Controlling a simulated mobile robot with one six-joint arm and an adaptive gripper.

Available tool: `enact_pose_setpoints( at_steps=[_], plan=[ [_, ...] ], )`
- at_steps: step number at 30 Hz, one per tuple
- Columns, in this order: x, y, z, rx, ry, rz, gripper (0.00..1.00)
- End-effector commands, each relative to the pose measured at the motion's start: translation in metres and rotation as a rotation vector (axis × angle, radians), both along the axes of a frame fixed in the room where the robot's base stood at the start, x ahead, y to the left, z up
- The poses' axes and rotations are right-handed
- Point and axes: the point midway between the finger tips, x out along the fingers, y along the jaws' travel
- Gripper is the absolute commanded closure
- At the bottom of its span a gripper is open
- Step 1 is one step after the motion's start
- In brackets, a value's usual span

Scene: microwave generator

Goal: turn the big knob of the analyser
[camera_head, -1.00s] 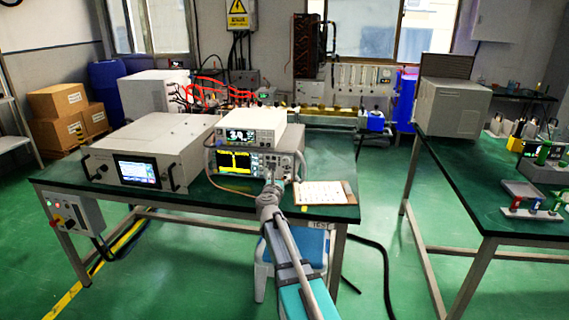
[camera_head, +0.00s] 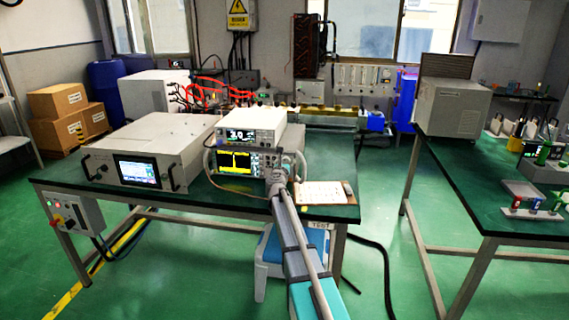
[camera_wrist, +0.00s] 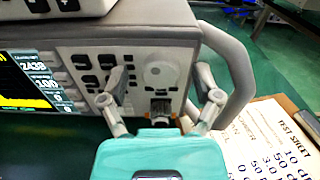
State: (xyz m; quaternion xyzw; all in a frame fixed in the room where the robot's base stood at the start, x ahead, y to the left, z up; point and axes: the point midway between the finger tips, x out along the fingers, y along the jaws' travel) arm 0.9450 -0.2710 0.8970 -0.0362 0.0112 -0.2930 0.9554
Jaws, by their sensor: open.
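The analyser (camera_head: 236,175) stands on the green table with its yellow-trace screen facing me. In the wrist view its front panel (camera_wrist: 95,62) fills the upper middle. The big knob (camera_wrist: 158,73) is a pale round disc at the panel's right part. My gripper (camera_wrist: 160,85) is open, with one finger to the left and one to the right of the knob in the picture. I cannot tell whether either finger touches it. In the head view my gripper (camera_head: 277,172) is at the analyser's right front, and my arm hides part of the panel there.
Another instrument (camera_head: 250,137) sits on top of the analyser. A grey handle (camera_wrist: 238,75) curves close to the right finger. A clipboard with a test sheet (camera_head: 320,194) lies to the right. A large white unit (camera_head: 135,155) stands to the left.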

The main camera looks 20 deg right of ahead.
Motion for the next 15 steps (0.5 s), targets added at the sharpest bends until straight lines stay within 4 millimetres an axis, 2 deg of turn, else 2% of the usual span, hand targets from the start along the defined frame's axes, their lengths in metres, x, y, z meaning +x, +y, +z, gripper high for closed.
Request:
enact_pose_setpoints(
  at_steps=[10, 15],
  plan=[
    [0.0012, -0.0008, 0.0, 0.0, 0.0, 0.0, 0.2],
    [0.0011, -0.0006, 0.0, 0.0, 0.0, 0.0, 0.52]
  ],
)
